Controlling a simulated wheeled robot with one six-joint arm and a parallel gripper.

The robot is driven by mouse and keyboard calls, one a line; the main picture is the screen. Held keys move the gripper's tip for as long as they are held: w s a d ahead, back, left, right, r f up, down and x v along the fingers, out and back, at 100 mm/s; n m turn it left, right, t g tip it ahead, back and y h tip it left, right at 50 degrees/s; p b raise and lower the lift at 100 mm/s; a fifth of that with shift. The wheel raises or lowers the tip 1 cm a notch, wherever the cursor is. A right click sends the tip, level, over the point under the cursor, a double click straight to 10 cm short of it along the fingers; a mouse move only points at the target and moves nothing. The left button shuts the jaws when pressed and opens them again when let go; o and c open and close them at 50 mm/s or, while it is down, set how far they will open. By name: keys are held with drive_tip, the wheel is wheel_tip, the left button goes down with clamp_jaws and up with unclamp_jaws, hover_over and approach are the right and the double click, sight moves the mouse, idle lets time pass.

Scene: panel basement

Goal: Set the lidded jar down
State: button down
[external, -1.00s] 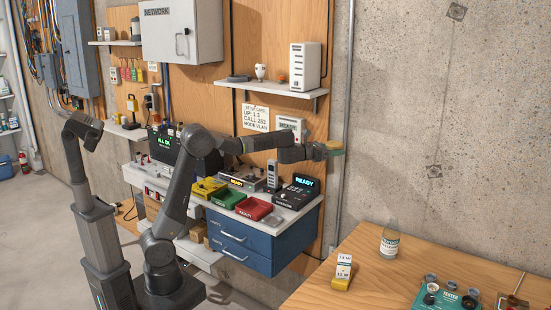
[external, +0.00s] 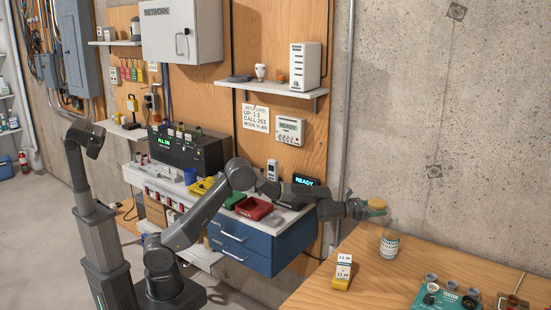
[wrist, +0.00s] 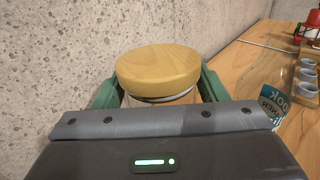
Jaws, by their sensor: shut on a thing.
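The lidded jar (wrist: 158,72) has a round, pale wooden lid, and its clear body is mostly hidden below it in the wrist view. My gripper (external: 374,209) is shut on it, with one green finger on each side just under the lid. In the external view the lidded jar (external: 377,204) is held upright above the back left part of the wooden table (external: 428,262). Its clear glass is hard to make out, so I cannot tell how far its bottom is from the tabletop.
A yellow-based block (external: 343,272) stands near the left edge. The concrete wall (external: 470,130) rises behind. Bare wood lies between bottle and tester.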

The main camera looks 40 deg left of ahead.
wheel_tip(320, 180, down, 4)
drive_tip(key=shift+f, duration=0.25)
drive_tip(key=shift+f+b, duration=0.15)
drive_tip(key=shift+b, duration=0.15)
drive_tip(key=shift+c, duration=1.3)
unclamp_jaws()
drive_tip(key=shift+r+p, duration=0.2)
drive_tip(key=shift+p, duration=0.15)
drive_tip(key=shift+s+a+f, duration=0.1)
drive_tip(key=shift+s+a, duration=0.05)
drive_tip(key=shift+s, duration=0.05)
drive_tip(key=b+v, duration=0.3)
drive_tip(key=v, duration=0.8)
drive_tip(key=shift+s+a, duration=0.25)
drive_tip(key=shift+w+d, duration=0.1)
